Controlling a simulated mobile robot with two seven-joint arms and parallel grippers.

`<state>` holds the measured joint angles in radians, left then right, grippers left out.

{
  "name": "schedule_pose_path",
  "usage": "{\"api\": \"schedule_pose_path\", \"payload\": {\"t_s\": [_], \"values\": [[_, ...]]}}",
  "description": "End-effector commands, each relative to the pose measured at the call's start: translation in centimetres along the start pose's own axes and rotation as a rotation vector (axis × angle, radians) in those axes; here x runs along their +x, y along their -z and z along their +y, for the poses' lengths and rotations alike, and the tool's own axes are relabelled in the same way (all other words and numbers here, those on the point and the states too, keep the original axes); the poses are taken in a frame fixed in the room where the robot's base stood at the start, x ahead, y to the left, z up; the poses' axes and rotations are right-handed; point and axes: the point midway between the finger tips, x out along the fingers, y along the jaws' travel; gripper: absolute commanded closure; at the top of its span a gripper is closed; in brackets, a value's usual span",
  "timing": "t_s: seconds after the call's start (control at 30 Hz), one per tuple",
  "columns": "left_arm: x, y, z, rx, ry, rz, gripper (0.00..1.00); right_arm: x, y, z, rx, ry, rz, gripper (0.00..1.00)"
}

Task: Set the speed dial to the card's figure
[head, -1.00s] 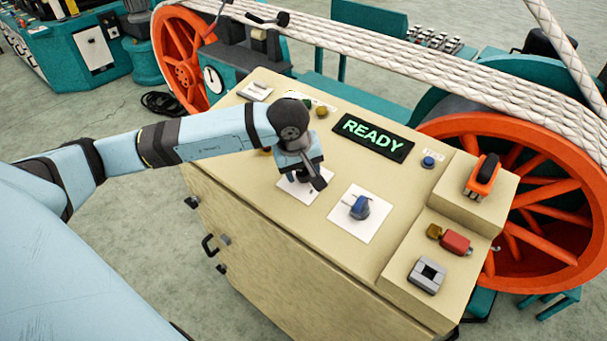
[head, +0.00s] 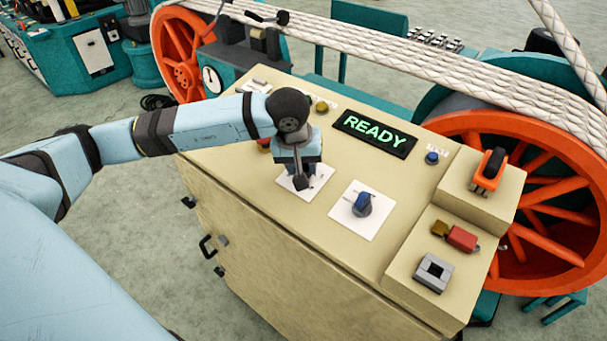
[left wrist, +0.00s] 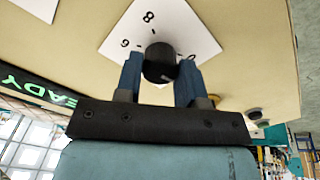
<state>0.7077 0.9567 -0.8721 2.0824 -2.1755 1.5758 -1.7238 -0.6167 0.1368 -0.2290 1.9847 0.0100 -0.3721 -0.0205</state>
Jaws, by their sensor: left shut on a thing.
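The speed dial shows in the left wrist view as a black round knob (left wrist: 160,60) on a white plate (left wrist: 185,25) with figures around it. An 8 and what looks like a 6 or 9 are readable in part; the other marks are partly hidden. My left gripper (left wrist: 160,74) is shut on the knob, one finger on each side. In the head view my left gripper (head: 301,178) points down over the white dial plate (head: 318,186) and hides the knob. I cannot make out a card with a figure. My right gripper is not in view.
Right of the dial is a blue knob (head: 362,203) on a white plate. Behind are a READY display (head: 375,133) and a blue button (head: 432,158). A raised step at right holds an orange-and-black switch (head: 488,170), a red part (head: 462,238) and a grey square frame (head: 433,272).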

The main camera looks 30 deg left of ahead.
Motion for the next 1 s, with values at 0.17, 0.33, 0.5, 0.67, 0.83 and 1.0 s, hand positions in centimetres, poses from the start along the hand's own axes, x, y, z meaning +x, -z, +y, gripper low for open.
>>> {"api": "schedule_pose_path", "payload": {"t_s": [0.17, 0.33, 0.5, 0.67, 0.83, 1.0], "values": [[0.0, 0.0, 0.0, 0.016, 0.0, 0.0, 0.87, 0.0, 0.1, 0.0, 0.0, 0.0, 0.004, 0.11], [0.0, 0.0, 0.0, 0.019, 0.0, 0.001, 0.87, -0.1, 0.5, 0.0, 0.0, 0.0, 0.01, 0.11], [0.3, 0.0, -0.1, 0.118, 0.0, 0.003, 0.87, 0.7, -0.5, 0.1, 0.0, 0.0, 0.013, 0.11], [0.3, 0.0, -0.1, 0.259, 0.0, 0.004, 0.87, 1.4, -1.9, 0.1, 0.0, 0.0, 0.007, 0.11], [0.1, 0.0, 0.0, 0.353, 0.001, 0.002, 0.87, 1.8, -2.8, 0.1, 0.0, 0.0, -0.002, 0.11], [-0.1, 0.0, 0.0, 0.366, 0.001, 0.001, 0.87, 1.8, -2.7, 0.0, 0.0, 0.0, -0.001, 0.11]]}}
